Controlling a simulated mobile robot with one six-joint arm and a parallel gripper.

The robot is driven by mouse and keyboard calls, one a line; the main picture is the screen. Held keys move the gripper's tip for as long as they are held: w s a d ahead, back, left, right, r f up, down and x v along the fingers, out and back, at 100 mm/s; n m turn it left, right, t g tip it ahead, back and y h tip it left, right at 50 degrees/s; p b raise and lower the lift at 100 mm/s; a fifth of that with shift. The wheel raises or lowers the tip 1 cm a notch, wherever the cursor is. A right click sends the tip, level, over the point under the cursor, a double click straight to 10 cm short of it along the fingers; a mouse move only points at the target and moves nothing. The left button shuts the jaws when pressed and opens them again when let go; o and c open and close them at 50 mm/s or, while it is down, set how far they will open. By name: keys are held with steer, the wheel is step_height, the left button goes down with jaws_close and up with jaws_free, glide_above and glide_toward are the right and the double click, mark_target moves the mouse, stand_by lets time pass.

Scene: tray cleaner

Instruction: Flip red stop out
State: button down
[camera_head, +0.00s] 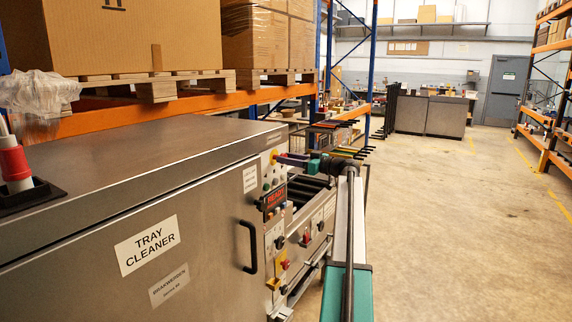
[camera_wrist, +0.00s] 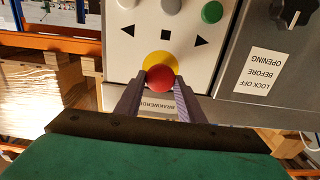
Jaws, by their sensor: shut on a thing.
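The red stop (camera_wrist: 160,79) is a round red button on a yellow collar (camera_wrist: 160,60), on the light panel (camera_wrist: 196,62) of the tray cleaner. In the wrist view my gripper (camera_wrist: 159,88) has one finger on each side of the red button and is shut on it. In the head view my gripper (camera_head: 288,160) reaches in from the right to the top of the control panel. There the yellow collar (camera_head: 273,156) shows at its fingertips, and the red button is too small or hidden to make out.
The steel tray cleaner (camera_head: 100,187) fills the left, with a black door handle (camera_head: 249,247). Green and grey buttons (camera_wrist: 212,12) and a black rotary knob (camera_wrist: 292,14) are near the stop. Pallet racking (camera_head: 190,107) stands behind. The floor (camera_head: 450,200) at right is clear.

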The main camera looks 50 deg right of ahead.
steer(key=shift+s+f, duration=0.1)
steer(key=shift+s, duration=0.1)
steer(key=c, duration=1.5)
jaws_free()
steer(key=o, duration=0.3)
steer(key=shift+s+d, duration=0.1)
steer(key=shift+s, duration=0.05)
steer(key=b+v, duration=0.4)
steer(key=v, duration=0.9)
steer(key=shift+s, duration=0.3)
